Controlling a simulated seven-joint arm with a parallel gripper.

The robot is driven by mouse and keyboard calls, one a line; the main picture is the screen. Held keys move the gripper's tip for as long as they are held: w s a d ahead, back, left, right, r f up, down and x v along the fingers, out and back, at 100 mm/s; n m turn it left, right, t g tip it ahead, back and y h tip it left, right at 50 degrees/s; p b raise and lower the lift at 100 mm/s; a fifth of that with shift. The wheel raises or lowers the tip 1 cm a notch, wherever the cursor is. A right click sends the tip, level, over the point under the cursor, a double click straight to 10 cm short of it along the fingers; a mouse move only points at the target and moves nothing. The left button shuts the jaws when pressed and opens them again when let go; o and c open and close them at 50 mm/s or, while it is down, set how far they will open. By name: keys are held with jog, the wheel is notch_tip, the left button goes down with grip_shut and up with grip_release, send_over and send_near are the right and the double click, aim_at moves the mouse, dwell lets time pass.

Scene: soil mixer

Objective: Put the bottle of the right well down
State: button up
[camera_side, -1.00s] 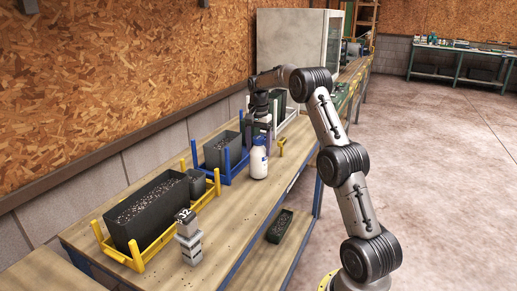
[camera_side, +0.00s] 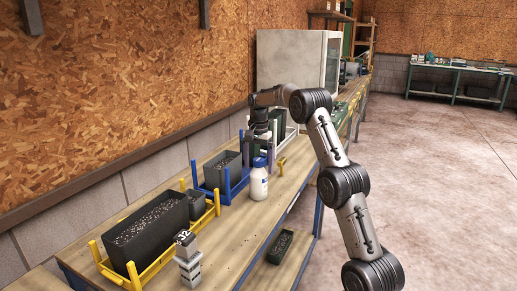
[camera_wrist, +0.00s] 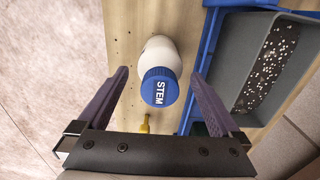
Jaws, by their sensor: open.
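The bottle is white with a blue cap. In the side view the bottle (camera_side: 258,184) stands upright on the wooden bench, beside the blue rack. In the wrist view the bottle (camera_wrist: 160,71) shows from above, its cap marked "STEM". My gripper (camera_wrist: 158,80) is open, with one finger on each side of the bottle and a gap to both; it holds nothing. In the side view my gripper (camera_side: 261,146) is above and behind the bottle, its fingers partly hidden. I cannot tell which place is the right well.
A blue rack (camera_side: 228,194) holds a dark soil tray (camera_side: 222,171). A yellow rack (camera_side: 159,247) holds a long soil tray (camera_side: 147,232). A grey block marked 32 (camera_side: 188,262) stands near the front. A yellow item (camera_side: 281,164) lies near the bottle.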

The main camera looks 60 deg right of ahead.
notch_tip(320, 180, up, 9)
jog(key=shift+r, duration=0.2)
jog(key=shift+a+r, duration=0.1)
jog(key=shift+r, duration=0.45)
jog(key=s+a+r+n+t, duration=0.1)
jog(key=s+a+r+n, duration=0.15)
jog(key=a, duration=0.45)
jog(key=s+a+r+n+t+h, duration=0.1)
jog(key=s+a+r+n, duration=0.15)
jog(key=a, duration=0.45)
jog(key=s+a+r+n, duration=0.1)
jog(key=a+r+n, duration=0.15)
jog(key=a, duration=0.45)
jog(key=s+a+f+n+t, duration=0.1)
jog(key=s+a+f+n, duration=0.2)
jog(key=s, duration=0.3)
jog(key=s+a+f+n+t, duration=0.1)
jog(key=s+a+f+n, duration=0.3)
jog(key=s+a, duration=0.2)
jog(key=s+a+f+n+t+y, duration=0.1)
jog(key=s+a+f+n, duration=0.2)
jog(key=s+a, duration=0.2)
jog(key=shift+s+a+f+t, duration=0.2)
jog(key=shift+s+t, duration=0.1)
jog(key=shift+s, duration=0.5)
jog(key=shift+n, duration=0.25)
